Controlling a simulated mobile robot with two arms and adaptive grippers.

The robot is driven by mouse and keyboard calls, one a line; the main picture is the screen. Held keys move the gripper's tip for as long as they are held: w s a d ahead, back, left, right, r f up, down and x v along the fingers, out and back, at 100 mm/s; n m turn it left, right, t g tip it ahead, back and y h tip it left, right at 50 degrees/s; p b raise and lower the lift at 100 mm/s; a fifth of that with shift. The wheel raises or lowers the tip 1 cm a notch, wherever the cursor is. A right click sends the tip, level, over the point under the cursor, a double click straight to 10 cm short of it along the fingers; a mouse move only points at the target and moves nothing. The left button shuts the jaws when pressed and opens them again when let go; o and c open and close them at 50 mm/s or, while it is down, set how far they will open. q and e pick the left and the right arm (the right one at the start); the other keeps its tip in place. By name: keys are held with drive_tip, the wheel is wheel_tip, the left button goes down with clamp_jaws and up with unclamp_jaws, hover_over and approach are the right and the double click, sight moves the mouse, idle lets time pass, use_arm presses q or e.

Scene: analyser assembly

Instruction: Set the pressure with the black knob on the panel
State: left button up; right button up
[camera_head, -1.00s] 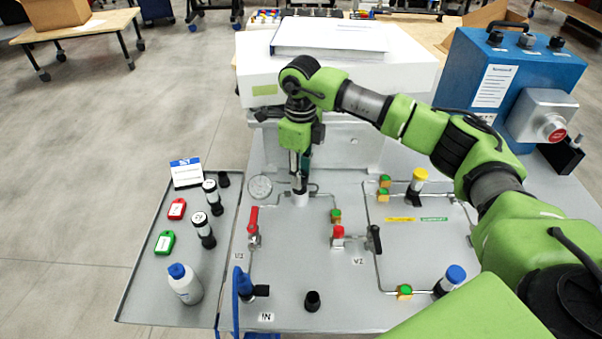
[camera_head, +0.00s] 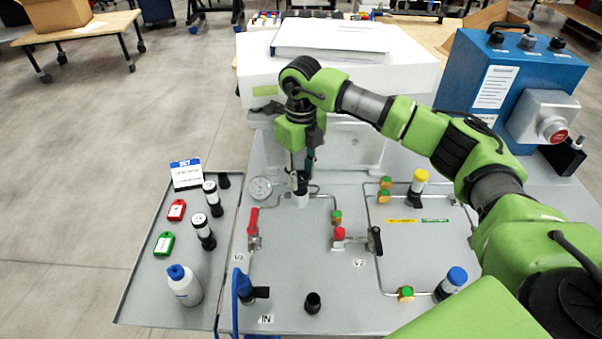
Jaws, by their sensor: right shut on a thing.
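My right gripper (camera_head: 301,180) points straight down at the back of the grey panel (camera_head: 290,265), just right of the round pressure gauge (camera_head: 261,188). It is shut on the top of a pale upright regulator (camera_head: 301,200) set in the pipe line. The black knob there is hidden by the fingers. The gauge's needle is too small to read. My left gripper is not in view.
A red-handled valve (camera_head: 253,225) and a black-handled valve (camera_head: 374,240) stand in front of the gripper. A black stub (camera_head: 312,302) stands near the front. A grey tray (camera_head: 150,285) with a bottle (camera_head: 184,285) and tags lies left. A white box (camera_head: 410,70) stands behind.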

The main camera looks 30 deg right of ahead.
sight(301, 176)
drive_tip(key=shift+r, duration=0.1)
drive_tip(key=o, duration=1.1)
wheel_tip(301, 176, up, 12)
